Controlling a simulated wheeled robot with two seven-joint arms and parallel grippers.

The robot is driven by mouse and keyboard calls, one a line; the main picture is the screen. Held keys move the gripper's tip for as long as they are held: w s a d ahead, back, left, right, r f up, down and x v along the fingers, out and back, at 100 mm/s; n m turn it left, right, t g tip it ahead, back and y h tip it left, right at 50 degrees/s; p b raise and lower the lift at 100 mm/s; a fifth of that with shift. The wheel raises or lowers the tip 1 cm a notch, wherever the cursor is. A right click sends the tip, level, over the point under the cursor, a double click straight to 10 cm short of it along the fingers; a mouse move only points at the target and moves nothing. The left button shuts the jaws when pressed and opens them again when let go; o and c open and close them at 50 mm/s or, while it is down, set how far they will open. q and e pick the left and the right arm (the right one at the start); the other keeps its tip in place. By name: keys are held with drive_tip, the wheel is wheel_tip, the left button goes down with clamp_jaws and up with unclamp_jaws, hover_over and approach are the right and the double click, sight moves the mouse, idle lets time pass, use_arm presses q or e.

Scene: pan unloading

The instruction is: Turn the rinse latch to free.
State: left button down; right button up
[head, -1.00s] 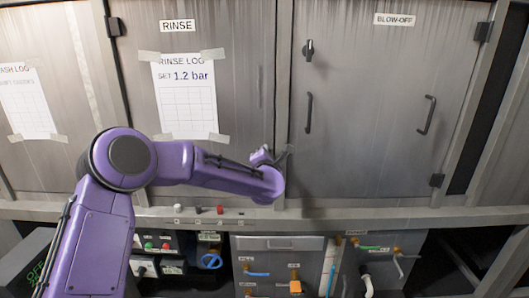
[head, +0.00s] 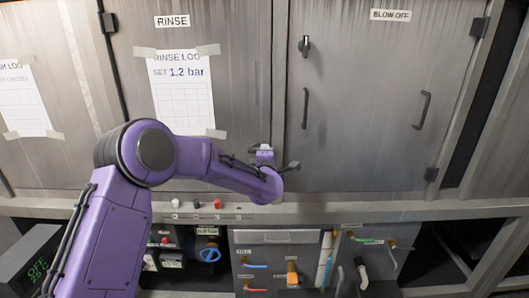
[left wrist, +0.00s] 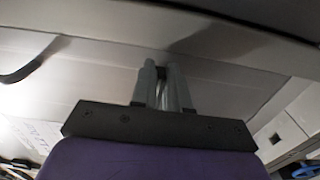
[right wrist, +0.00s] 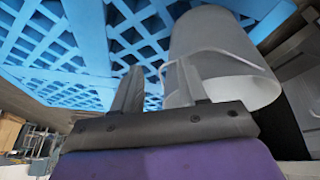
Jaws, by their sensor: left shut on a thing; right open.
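The rinse door (head: 235,105) is a grey metal panel under a RINSE label, shut in its frame. My left gripper (head: 265,150) is at the lower right of this door, small and partly hidden by its own wrist. In the left wrist view my left gripper (left wrist: 161,82) has its fingers shut on a small dark piece, which I take as the rinse latch (left wrist: 161,73). Most of the latch is hidden by the fingers, and its angle cannot be told. My right gripper (right wrist: 157,88) is open, out of the head view, beside a pale cup-like vessel (right wrist: 215,55).
The BLOW-OFF door (head: 375,110) to the right has its own dark latch (head: 304,45) and handles. A ledge with small knobs (head: 217,204) runs below the doors, above valves and hoses. A blue lattice (right wrist: 80,45) lies in front of my right gripper.

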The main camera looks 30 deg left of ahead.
idle(0.4)
use_arm(q)
drive_tip(key=c, duration=1.1)
unclamp_jaws()
drive_tip(key=b+v, duration=0.1)
drive_tip(key=v, duration=0.9)
drive_tip(key=shift+s+b, duration=0.3)
drive_tip(key=shift+b, duration=0.1)
